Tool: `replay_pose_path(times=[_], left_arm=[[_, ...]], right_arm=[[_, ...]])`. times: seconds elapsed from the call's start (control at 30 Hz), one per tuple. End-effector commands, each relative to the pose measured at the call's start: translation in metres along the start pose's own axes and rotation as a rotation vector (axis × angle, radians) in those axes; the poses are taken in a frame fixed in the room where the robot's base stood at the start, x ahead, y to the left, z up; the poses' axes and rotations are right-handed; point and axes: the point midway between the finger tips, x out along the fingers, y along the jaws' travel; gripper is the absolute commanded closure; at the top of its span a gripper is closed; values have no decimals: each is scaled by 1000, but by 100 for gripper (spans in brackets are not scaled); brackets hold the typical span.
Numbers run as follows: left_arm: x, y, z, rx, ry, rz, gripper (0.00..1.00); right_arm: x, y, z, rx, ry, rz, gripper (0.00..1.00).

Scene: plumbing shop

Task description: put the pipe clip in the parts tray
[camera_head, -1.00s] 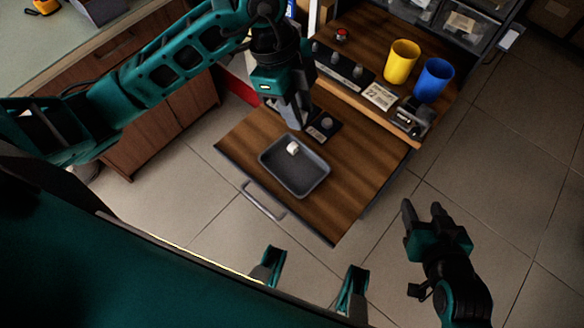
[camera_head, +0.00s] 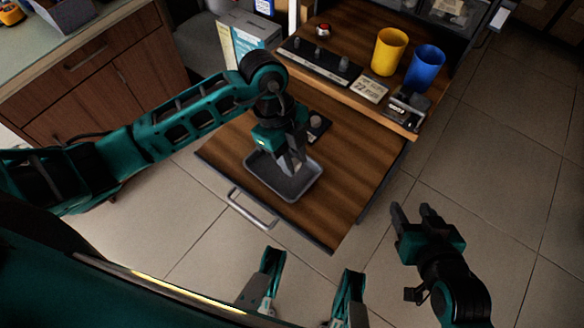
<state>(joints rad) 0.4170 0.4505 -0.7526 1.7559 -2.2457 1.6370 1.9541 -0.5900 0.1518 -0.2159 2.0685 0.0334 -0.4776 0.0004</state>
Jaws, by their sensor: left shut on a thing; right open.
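The parts tray (camera_head: 262,183) is a dark grey shallow tray on the wooden pull-out board. My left gripper (camera_head: 293,168) points down over the tray's far right part, its fingertips at or just above the tray. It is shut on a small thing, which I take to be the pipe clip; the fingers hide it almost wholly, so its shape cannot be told. Whether it touches the tray floor cannot be told. My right gripper (camera_head: 412,214) is open and empty over the floor to the right of the board.
A small dark plate with a round grey piece (camera_head: 318,122) lies behind the tray. A yellow cup (camera_head: 389,52), a blue cup (camera_head: 425,67) and a dark strip with knobs (camera_head: 320,61) stand on the raised shelf. The wooden board (camera_head: 345,190) is clear right of the tray.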

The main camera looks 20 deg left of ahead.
Motion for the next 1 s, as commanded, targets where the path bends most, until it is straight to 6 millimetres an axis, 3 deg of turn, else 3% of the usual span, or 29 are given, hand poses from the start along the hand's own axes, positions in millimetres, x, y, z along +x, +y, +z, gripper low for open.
replay_pose_path(times=[0.3,0.7,0.73,1.0], left_arm=[[40,1,12,0,0,3,100],[44,0,14,-1,-1,1,100],[44,0,14,0,-1,1,70],[43,0,13,0,-1,1,48]], right_arm=[[8,1,12,0,0,1,48],[8,1,14,0,-2,1,48],[7,1,13,0,-3,1,48],[7,1,13,1,-3,1,48]])
